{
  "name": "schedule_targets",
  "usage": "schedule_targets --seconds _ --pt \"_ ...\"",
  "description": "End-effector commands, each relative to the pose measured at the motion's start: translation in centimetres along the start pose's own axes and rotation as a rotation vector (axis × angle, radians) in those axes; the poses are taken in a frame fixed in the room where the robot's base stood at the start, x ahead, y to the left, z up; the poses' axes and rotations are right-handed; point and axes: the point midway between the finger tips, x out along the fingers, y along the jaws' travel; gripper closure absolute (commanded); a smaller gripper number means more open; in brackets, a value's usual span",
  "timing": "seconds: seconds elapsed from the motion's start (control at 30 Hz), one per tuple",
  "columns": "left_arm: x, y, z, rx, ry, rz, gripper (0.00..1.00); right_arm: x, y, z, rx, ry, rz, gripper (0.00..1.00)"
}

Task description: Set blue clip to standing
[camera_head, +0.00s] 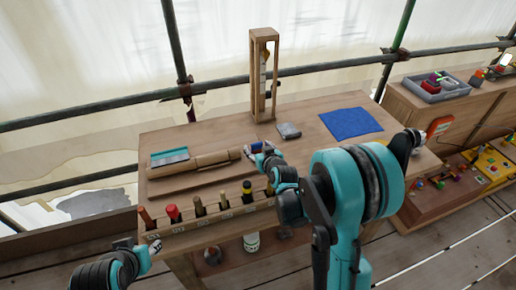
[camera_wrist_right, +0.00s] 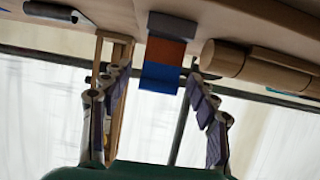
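In the right wrist view, a block-like piece with a blue end (camera_wrist_right: 160,78), an orange-brown middle and a grey end shows between my right fingers; I take the blue part for the blue clip. The grey end is nearest the tabletop. My right gripper (camera_wrist_right: 160,72) is open, one finger on each side, with gaps to the piece. In the head view my right gripper (camera_head: 260,150) is low over the middle of the workbench (camera_head: 220,137) and hides what is between its fingers. My left gripper (camera_head: 153,246) is at the bench's front left; its fingers are unclear.
A wooden spire frame (camera_head: 263,75) stands at the back. A wooden roll (camera_head: 195,165) and a teal-topped box (camera_head: 168,157) lie left. A grey block (camera_head: 289,131) and blue cloth (camera_head: 350,123) lie right. A rack of several handled tools (camera_head: 215,222) lines the front edge.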

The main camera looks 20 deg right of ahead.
Motion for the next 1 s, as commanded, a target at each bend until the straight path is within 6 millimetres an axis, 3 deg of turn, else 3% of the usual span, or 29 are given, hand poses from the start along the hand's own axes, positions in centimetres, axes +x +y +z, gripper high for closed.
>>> schedule_targets --seconds 0.27,0.7,1.0 --pt "0.0 0.0 0.0 0.000 0.000 0.000 0.60 -1.0 0.0 -0.1 0.000 0.000 0.000 0.41" --pt "0.0 0.0 0.0 0.000 0.000 0.000 0.60 -9.5 0.0 0.1 0.001 0.000 0.001 0.41" --pt "0.0 0.0 0.0 0.000 0.000 0.000 0.60 -11.9 0.0 0.0 0.000 0.000 0.000 0.41"
